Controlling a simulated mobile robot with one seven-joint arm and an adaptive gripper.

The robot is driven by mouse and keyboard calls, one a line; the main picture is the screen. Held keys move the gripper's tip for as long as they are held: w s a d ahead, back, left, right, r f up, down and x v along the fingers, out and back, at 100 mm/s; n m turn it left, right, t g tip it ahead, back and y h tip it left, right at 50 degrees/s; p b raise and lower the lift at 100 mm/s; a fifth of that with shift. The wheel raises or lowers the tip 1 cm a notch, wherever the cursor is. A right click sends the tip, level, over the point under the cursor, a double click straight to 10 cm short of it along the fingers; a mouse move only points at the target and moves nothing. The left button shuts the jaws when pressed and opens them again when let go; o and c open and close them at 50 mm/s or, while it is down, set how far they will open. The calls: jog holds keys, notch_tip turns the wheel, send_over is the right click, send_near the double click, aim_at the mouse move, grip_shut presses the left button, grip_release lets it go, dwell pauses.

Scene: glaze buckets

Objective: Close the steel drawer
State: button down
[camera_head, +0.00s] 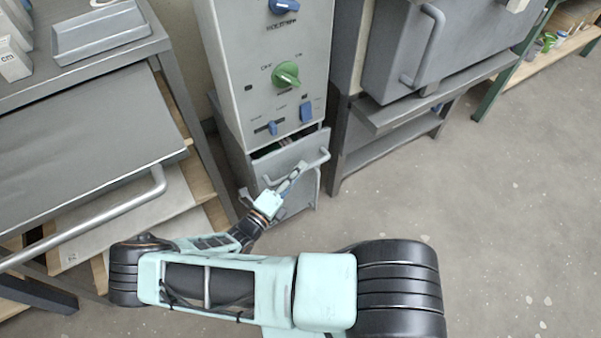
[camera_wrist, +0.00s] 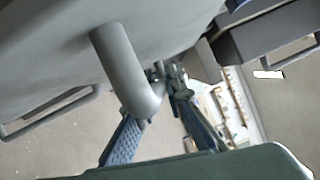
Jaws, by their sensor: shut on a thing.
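The steel drawer (camera_head: 284,158) is the grey front low in the cabinet under the control panel. A dark gap shows above its front, so it stands somewhat open. Its bar handle (camera_head: 316,161) runs across the upper part of the front. My gripper (camera_head: 296,172) reaches the handle from the front left. In the wrist view the bent end of the handle (camera_wrist: 124,70) lies between and in front of my fingers (camera_wrist: 165,85), which are shut on it. The exact contact is partly hidden by the handle.
The control panel (camera_head: 262,75) with a green knob (camera_head: 286,75) rises above the drawer. A workbench with a long bar handle (camera_head: 90,222) stands close on the left. A grey oven-like box (camera_head: 440,55) on a stand is on the right. The floor (camera_head: 480,210) at right is clear.

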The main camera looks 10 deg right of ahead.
aim_at(292, 163)
jog(key=w, duration=0.1)
jog(key=w+a+b, duration=0.1)
jog(key=w, duration=0.1)
jog(key=shift+f, duration=0.2)
jog(key=shift+w+a+r, duration=0.2)
jog(key=shift+w+r, duration=0.05)
jog(key=shift+w, duration=0.1)
jog(key=c, duration=2)
grip_release()
jog(key=shift+o, duration=0.2)
jog(key=shift+d, duration=0.1)
jog(key=v, duration=1.2)
jog(key=shift+s+f, duration=0.1)
